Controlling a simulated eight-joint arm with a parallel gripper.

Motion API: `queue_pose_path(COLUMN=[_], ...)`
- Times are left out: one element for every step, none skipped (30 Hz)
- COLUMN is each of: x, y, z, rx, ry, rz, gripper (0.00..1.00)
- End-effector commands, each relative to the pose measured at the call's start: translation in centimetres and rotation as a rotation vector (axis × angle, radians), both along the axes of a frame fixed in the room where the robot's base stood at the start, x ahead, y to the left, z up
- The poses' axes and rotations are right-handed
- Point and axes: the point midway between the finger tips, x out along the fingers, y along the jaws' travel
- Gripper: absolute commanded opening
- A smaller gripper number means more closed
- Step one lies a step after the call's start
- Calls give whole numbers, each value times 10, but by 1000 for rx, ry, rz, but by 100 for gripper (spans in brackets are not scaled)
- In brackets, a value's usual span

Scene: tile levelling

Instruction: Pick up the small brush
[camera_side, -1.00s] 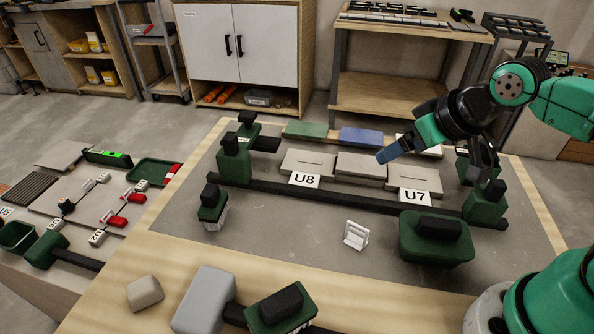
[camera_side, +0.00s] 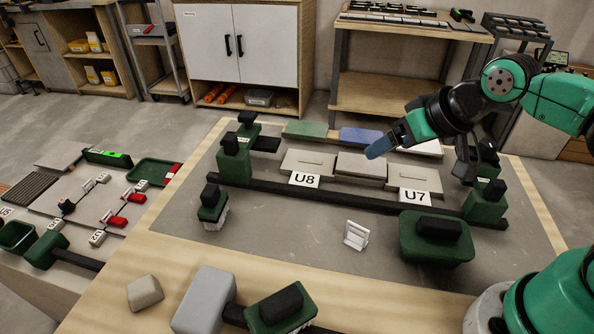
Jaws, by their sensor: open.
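The small brush (camera_side: 213,208) stands on the grey work surface, left of centre in the side view. It has a green body, a black grip on top and pale bristles underneath.
Pale tiles (camera_side: 361,167) lie behind a dark rail (camera_side: 350,196), with green end blocks (camera_side: 234,165). A white bracket (camera_side: 356,236) and a green tool with a black handle (camera_side: 437,248) stand in front. A grey block (camera_side: 204,298) lies nearer. Open surface surrounds the brush.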

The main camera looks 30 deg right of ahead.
Motion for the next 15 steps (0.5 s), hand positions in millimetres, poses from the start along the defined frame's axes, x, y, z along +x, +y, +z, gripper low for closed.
queue_pose_path(x=[9,14,24,31,39,49,57,64,73,79,86,94,99,105,111], y=[7,13,22,29,37,48,56,65,76,84,93,104,113,121,132], z=[2,2,3,4,4,3,2,1,-1,-3,-5,-9,-13,-16,-22], rx=[67,120,206,277,351,457,536,614,718,795,872,972,1047,1120,1217], ry=[-5,-8,-11,-10,-5,5,16,30,52,74,97,133,164,197,248], rz=[-39,-74,-127,-171,-218,-282,-333,-381,-447,-496,-545,-614,-665,-716,-784], gripper=[79,79,79,79,79,79,79,79,79,79,79,79,79,79,79])
